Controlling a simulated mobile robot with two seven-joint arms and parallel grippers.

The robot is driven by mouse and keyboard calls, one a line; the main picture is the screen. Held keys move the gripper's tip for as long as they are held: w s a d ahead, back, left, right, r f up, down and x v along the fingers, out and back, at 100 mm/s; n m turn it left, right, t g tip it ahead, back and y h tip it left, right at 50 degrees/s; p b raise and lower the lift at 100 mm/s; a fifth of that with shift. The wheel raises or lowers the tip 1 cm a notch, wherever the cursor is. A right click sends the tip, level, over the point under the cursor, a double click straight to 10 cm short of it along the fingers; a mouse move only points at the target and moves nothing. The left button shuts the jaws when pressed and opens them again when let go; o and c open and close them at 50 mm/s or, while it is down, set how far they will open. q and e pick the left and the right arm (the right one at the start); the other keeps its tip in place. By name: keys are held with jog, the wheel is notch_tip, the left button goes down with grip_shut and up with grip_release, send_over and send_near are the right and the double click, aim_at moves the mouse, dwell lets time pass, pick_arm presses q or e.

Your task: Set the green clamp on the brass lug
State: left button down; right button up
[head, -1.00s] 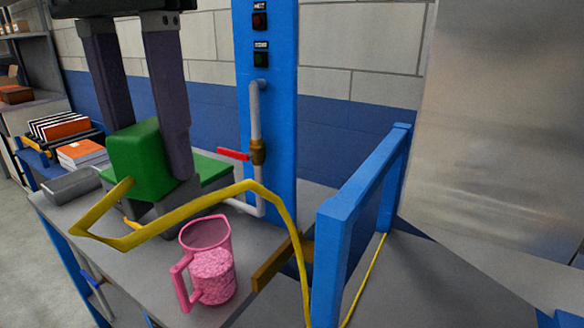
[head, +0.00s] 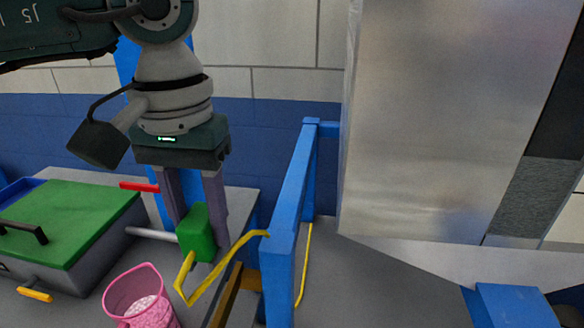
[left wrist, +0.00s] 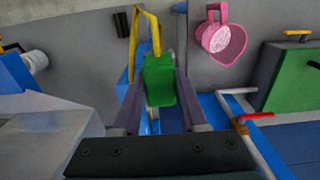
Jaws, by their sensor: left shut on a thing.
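The green clamp (head: 197,232) is held between the two fingers of my left gripper (head: 199,228), near the blue frame. In the left wrist view the green clamp (left wrist: 160,82) sits between the fingertips. A yellow bent strip (head: 212,276) joins onto its front side. A brass-coloured bar (head: 227,296), which looks like the brass lug, slants along the bench edge just below and to the right of the clamp. The clamp appears apart from it, but the gap is hard to judge. My right gripper is not in view.
A pink jug (head: 140,304) stands at the front left, near the bar. A grey box with a green lid (head: 75,222) is at left. A red valve handle (head: 140,187) is behind. A blue frame (head: 287,225) and a metal panel (head: 430,120) stand at right.

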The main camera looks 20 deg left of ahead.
pick_arm(q)
jog(key=b, duration=0.4)
send_over(222, 307)
jog(key=shift+f, duration=3.65)
notch_tip(222, 307, down, 4)
jog(key=b, duration=0.4)
jog(key=shift+b, duration=0.35)
jog(key=shift+f+b, duration=0.6)
jog(key=shift+b, duration=0.1)
jog(key=shift+c, duration=1.8)
grip_release()
